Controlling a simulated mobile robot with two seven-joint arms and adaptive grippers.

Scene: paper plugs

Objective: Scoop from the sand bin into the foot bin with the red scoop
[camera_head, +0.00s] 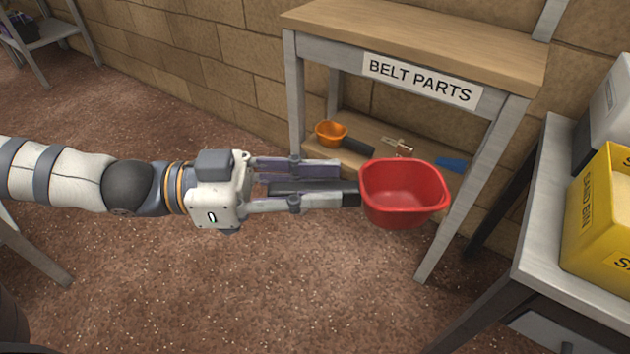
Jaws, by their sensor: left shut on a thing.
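My left gripper (340,185) comes in from the left and is shut on the black handle of the red scoop (403,193). The scoop's bowl faces up and looks empty. It is held in the air over the floor, in front of the belt parts table. The yellow sand bin (600,210) stands on a table at the right edge, partly cut off by the frame. The scoop is left of it and apart from it. No foot bin can be made out. My right gripper is not in view.
The belt parts table (420,35) has a bare top. Its lower shelf holds an orange scoop (331,133), a metal piece (398,147) and a blue item (451,164). The sand bin's grey table (545,225) has its edge right of my scoop. Open floor (270,290) lies below.

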